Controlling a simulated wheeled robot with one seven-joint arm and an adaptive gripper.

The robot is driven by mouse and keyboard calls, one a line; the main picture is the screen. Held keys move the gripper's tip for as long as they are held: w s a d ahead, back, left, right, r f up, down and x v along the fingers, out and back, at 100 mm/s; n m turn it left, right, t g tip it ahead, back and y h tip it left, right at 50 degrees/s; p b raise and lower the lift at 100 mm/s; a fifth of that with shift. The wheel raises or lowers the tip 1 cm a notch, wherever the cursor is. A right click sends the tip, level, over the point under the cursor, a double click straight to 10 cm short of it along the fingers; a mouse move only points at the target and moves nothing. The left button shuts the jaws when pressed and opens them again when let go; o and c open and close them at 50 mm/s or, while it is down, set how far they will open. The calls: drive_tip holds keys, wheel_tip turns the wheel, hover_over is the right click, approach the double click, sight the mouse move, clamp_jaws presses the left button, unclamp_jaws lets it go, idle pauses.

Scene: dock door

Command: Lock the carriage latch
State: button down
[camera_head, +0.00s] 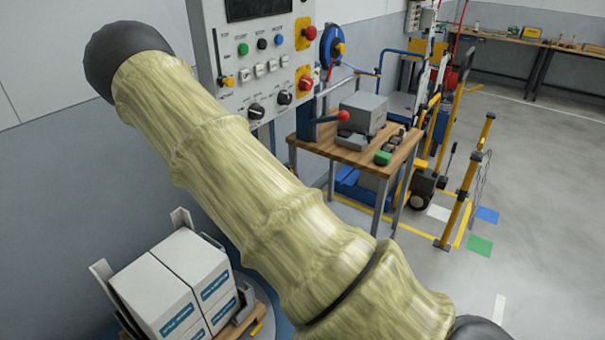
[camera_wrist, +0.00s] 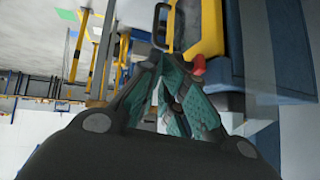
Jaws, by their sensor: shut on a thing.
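In the wrist view, my gripper (camera_wrist: 174,66) has its teal-lined fingers drawn together at the lower end of a yellow housing. A red piece (camera_wrist: 198,65), which looks like the carriage latch's handle, shows right beside the right fingertip. The gripper is shut on it, though the fingers hide most of the contact and whatever lies between them. The yellow housing (camera_wrist: 208,30) stands just beyond the fingertips. A black loop handle (camera_wrist: 162,25) is at its left side. In the head view my sleeved arm crosses the picture, and neither gripper nor latch can be made out.
In the head view, a control panel (camera_head: 263,66) with buttons and knobs is behind my arm. White boxes (camera_head: 160,292) sit at the lower left. A wooden-topped bench (camera_head: 345,152) holds a grey device. Yellow posts (camera_head: 467,182) stand at right, with open floor beyond.

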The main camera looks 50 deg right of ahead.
drive_tip(key=shift+w+r, duration=0.45)
drive_tip(key=shift+w, duration=0.15)
drive_tip(key=s+r, duration=0.4)
drive_tip(key=r, duration=0.8)
drive_tip(key=shift+a+r+p, duration=0.2)
drive_tip(key=shift+r+p, duration=0.1)
drive_tip(key=shift+r, duration=0.1)
drive_tip(key=shift+s+f, duration=0.1)
